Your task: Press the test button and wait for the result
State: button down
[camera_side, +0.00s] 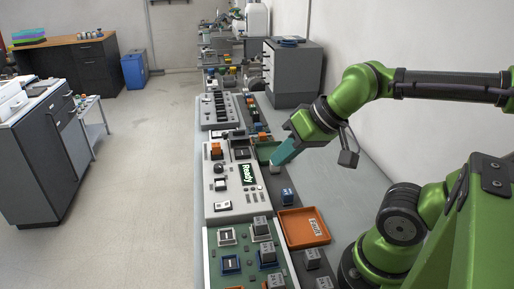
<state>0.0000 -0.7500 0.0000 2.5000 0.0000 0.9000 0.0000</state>
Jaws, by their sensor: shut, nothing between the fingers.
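A light grey control panel (237,208) lies on the bench in the middle of the picture. Its dark display (248,174) reads "Ready" in white on green. The panel carries an orange switch (216,149), a round dark knob (221,170) and a white-framed rocker switch (222,206); I cannot tell which one is the test button. My gripper (274,163), with teal fingers, is shut and empty. It points down and left, to the right of the display, beside the panel's edge. A small pale block (275,169) shows at its tips; I cannot tell whether they touch.
An orange tray labelled "Fault" (303,239) lies right of the panel, with a blue part (288,195) behind it. A green tray (264,153) is partly behind my fingers. A green board (240,265) with several grey parts lies in front.

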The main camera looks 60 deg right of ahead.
jog(key=n+t+h, duration=0.2)
jog(key=n, duration=1)
send_over(222, 185)
notch_tip(222, 185, down, 9)
jog(key=shift+r, duration=0.2)
jog(key=shift+f, duration=4.45)
